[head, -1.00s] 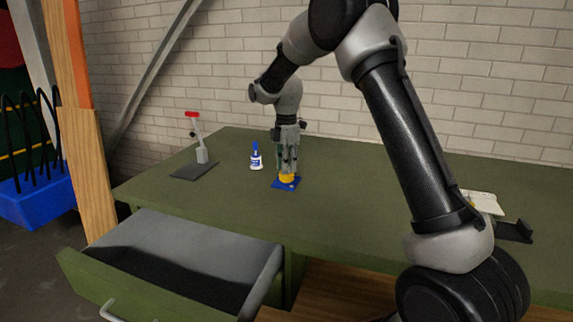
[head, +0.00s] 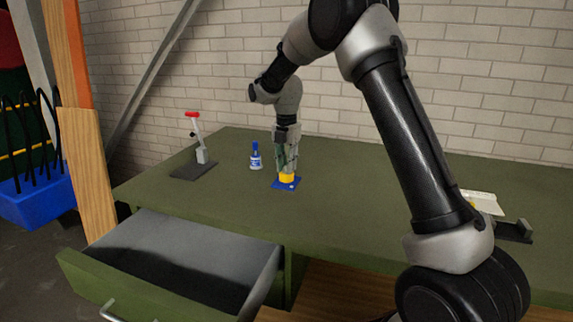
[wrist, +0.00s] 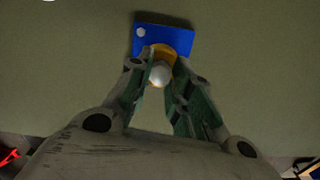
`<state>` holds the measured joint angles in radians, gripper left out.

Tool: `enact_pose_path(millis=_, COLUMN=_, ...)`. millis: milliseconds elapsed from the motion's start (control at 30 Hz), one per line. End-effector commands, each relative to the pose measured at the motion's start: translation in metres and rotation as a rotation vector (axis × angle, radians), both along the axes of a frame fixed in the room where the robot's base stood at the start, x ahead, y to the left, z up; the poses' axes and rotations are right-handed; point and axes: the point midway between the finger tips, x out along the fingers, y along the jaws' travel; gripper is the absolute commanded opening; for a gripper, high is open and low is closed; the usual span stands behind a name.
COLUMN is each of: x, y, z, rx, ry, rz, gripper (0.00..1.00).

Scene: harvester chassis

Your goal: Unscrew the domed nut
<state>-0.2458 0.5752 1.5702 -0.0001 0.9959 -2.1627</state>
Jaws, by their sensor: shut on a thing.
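The domed nut (wrist: 160,75) shows in the wrist view as a pale rounded cap between my fingertips, over a yellow round base (wrist: 183,50). The yellow base also shows in the head view (head: 287,178), on a small blue plate (head: 278,186) lying on the green bench. The blue plate fills the area beyond my fingers in the wrist view (wrist: 176,35). My gripper (head: 286,166) points straight down over the yellow base. In the wrist view my gripper (wrist: 160,80) is shut on the domed nut. The nut is hidden by my fingers in the head view.
A blue and white bottle (head: 256,158) stands left of the plate. A red-handled lever tool on a dark base (head: 193,171) stands farther left. An open drawer (head: 180,262) juts out below the bench (head: 380,180). A pale yellowish object (head: 484,202) lies at the right.

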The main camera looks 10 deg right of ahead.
Motion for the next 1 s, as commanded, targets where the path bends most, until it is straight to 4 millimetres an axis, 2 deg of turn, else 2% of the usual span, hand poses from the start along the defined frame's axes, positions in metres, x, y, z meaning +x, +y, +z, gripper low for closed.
enact_pose_path(millis=167, x=-0.0001, y=0.0000, z=0.0000, rx=0.000, ry=0.000, rz=0.028, gripper=0.00)
enact_pose_path(millis=400, x=-0.0002, y=0.0001, z=0.0002, rx=0.000, ry=0.000, rz=0.361, gripper=0.00)
enact_pose_path(millis=500, x=-0.0002, y=0.0001, z=0.0002, rx=0.001, ry=0.001, rz=0.437, gripper=0.00)
enact_pose_path(millis=733, x=-0.0002, y=0.0001, z=0.0002, rx=0.001, ry=0.001, rz=0.450, gripper=0.00)
enact_pose_path(millis=767, x=-0.0002, y=0.0001, z=0.0002, rx=0.001, ry=0.001, rz=0.449, gripper=0.26)
enact_pose_path(millis=800, x=-0.0002, y=-0.0001, z=0.0002, rx=0.001, ry=0.001, rz=0.449, gripper=0.33)
enact_pose_path(millis=1000, x=-0.0001, y=0.0000, z=0.0002, rx=0.000, ry=0.000, rz=0.448, gripper=0.33)
